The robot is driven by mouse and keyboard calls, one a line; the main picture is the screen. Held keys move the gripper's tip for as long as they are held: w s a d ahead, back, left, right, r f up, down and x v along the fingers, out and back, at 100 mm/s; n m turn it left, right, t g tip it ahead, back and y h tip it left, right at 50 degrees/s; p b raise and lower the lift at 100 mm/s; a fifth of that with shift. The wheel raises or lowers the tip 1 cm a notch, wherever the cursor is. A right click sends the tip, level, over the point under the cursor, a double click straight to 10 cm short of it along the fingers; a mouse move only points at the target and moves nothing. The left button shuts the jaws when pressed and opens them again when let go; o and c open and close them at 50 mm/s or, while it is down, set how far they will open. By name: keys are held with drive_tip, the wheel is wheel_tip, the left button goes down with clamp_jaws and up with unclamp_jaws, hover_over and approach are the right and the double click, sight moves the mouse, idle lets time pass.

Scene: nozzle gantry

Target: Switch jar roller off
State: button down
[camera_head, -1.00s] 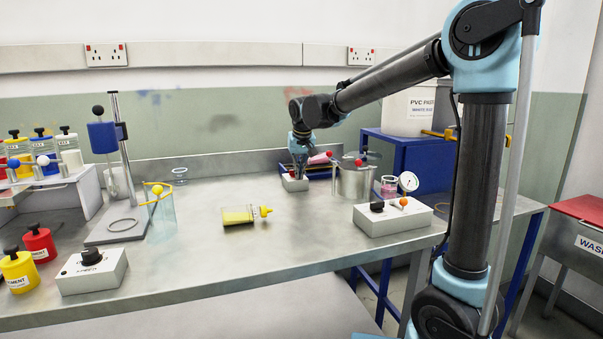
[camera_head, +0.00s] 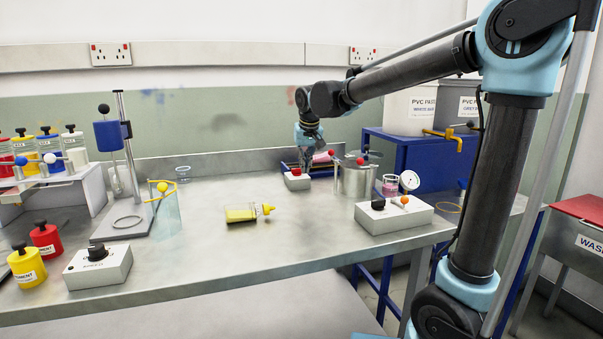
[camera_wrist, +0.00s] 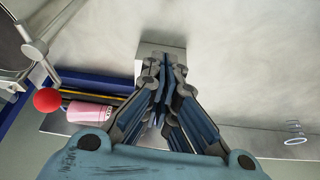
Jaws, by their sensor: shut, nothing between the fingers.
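The jar roller looks to be the low blue frame at the back of the bench, partly hidden behind the gripper and pot in the head view. In the wrist view, a pink jar (camera_wrist: 90,112) lies in that blue frame (camera_wrist: 22,122). A small grey box (camera_head: 297,184) with a red button (camera_head: 296,172) on top stands just left of it. My gripper (camera_head: 304,162) is shut and empty, just behind and above the box. In the wrist view the box (camera_wrist: 160,50) shows beyond my fingertips (camera_wrist: 163,75), which hide the button; contact cannot be told.
A metal pot (camera_head: 355,182) with red knobs stands close to the right. A control box (camera_head: 393,217) with a black knob is in front of it. A yellow bottle (camera_head: 241,213) lies on the bench. The bench middle is mostly clear.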

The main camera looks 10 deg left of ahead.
drive_tip(key=v, duration=0.6)
drive_tip(key=shift+d+r, duration=0.2)
drive_tip(key=shift+s, duration=0.2)
